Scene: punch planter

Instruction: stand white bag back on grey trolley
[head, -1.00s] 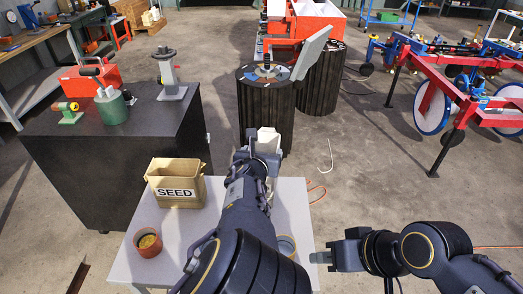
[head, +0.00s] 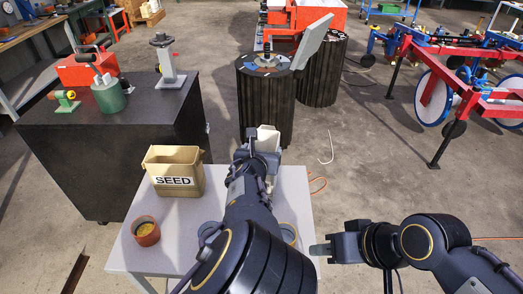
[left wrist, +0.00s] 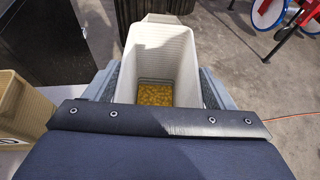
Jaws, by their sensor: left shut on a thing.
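The white bag (head: 268,138) is at the far edge of the grey trolley (head: 123,258), mostly hidden behind my left arm. In the left wrist view the open bag (left wrist: 161,53) looks upright, with yellow grains at its bottom. My left gripper (head: 256,160) is shut on the bag; its fingers (left wrist: 159,88) show on both sides of it. I cannot tell whether the bag's base touches the trolley. My right gripper (head: 321,249) is empty beside the trolley's right edge; its finger gap is not clear.
A brown SEED box (head: 174,171) and an orange-brown pot (head: 145,231) stand on the trolley's left part. A round container (head: 289,233) is partly hidden by my left arm. A black cabinet (head: 110,150) stands left, a dark ribbed drum (head: 268,100) beyond the trolley.

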